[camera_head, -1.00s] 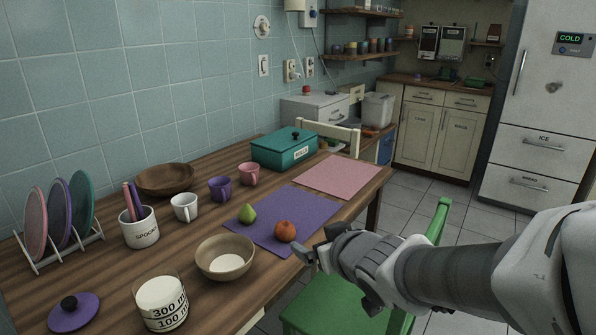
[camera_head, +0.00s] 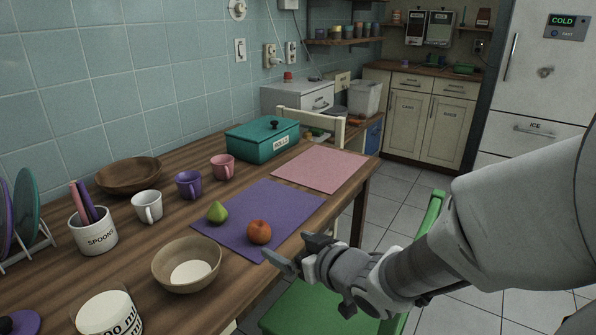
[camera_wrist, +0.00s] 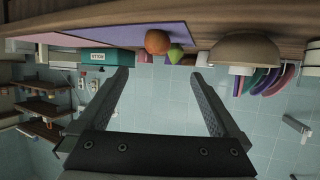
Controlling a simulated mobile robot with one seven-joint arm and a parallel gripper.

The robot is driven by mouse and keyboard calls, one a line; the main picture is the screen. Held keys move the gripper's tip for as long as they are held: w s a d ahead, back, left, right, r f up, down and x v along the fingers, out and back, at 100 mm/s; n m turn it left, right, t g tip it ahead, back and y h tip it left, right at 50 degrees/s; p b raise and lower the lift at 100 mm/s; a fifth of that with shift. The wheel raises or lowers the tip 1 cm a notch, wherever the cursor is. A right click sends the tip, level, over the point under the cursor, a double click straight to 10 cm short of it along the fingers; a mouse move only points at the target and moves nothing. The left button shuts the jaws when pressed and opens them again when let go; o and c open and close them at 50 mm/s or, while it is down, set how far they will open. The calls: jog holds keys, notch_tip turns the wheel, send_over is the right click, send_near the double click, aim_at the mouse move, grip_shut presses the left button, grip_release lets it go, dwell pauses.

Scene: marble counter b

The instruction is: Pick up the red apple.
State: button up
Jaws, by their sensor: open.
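The apple (camera_head: 259,232), orange-red and round, sits on the near part of a purple mat (camera_head: 285,199) on the wooden table. It also shows in the wrist view (camera_wrist: 157,41), which appears upside down. My gripper (camera_head: 291,251) is open and empty, just beyond the table's front edge, to the right of the apple and apart from it. In the wrist view its two fingers (camera_wrist: 160,85) are spread wide, with the apple beyond them near the top. A green pear (camera_head: 217,212) sits left of the apple.
A beige bowl (camera_head: 187,266) stands left of the apple. Purple (camera_head: 189,185), pink (camera_head: 223,167) and white (camera_head: 147,206) mugs stand behind. A teal box (camera_head: 262,139) and pink mat (camera_head: 320,170) lie farther back. A green chair (camera_head: 300,306) is below my gripper.

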aim_at(262, 231)
jog(key=p+x, duration=0.1)
jog(key=x, duration=0.2)
jog(key=p+x, duration=0.1)
jog(key=x, duration=0.3)
jog(key=p+x, duration=0.1)
jog(key=x, duration=0.2)
jog(key=shift+w+f+p, duration=0.25)
jog(key=shift+f+p, duration=0.1)
jog(key=shift+p, duration=0.05)
jog(key=shift+x, duration=2.95)
jog(key=shift+d, duration=0.1)
jog(key=c, duration=1.4)
jog(key=shift+c, duration=0.2)
jog(key=shift+r, duration=0.15)
